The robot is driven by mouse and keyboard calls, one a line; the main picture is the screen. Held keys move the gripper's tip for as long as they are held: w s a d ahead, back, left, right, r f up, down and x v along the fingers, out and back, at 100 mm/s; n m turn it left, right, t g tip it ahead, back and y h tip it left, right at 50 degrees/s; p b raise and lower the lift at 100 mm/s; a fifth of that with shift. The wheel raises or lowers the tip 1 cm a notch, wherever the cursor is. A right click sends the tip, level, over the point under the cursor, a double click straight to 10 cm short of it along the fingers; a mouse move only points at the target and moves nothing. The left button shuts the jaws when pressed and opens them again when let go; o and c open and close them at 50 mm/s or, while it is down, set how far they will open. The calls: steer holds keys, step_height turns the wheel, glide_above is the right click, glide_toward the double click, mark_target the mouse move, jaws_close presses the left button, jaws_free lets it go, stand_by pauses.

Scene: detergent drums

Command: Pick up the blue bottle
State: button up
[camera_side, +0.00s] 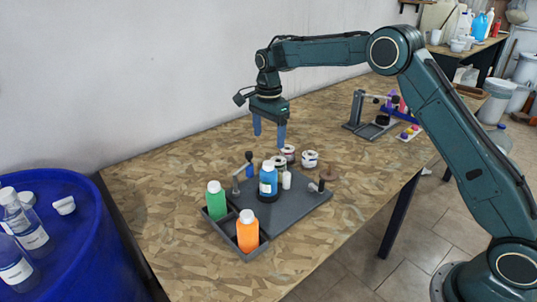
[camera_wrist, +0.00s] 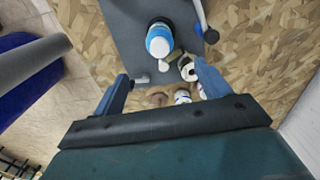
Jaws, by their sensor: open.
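The blue bottle (camera_side: 268,181), with a white label and white cap, stands upright on a dark round base on the grey board (camera_side: 300,205). In the wrist view the blue bottle (camera_wrist: 158,40) shows from above, near the top middle, beyond the fingertips. My gripper (camera_side: 269,138) hangs pointing down above the bottle and a little behind it, with clear air between. Its two blue fingers are apart with nothing between them; they also show spread in the wrist view (camera_wrist: 160,82).
A green bottle (camera_side: 216,200) and an orange bottle (camera_side: 247,232) stand in compartments at the board's front left. A small white cylinder (camera_side: 286,180) stands close beside the blue bottle. Labelled cans (camera_side: 309,159) sit behind. A blue drum (camera_side: 75,235) is at left. The table's left part is clear.

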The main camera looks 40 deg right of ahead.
mark_target(269, 172)
steer(key=shift+f, duration=0.15)
steer(key=shift+f, duration=4.15)
steer(key=shift+f, duration=2.6)
steer(key=c, duration=1.3)
steer(key=shift+r, duration=0.1)
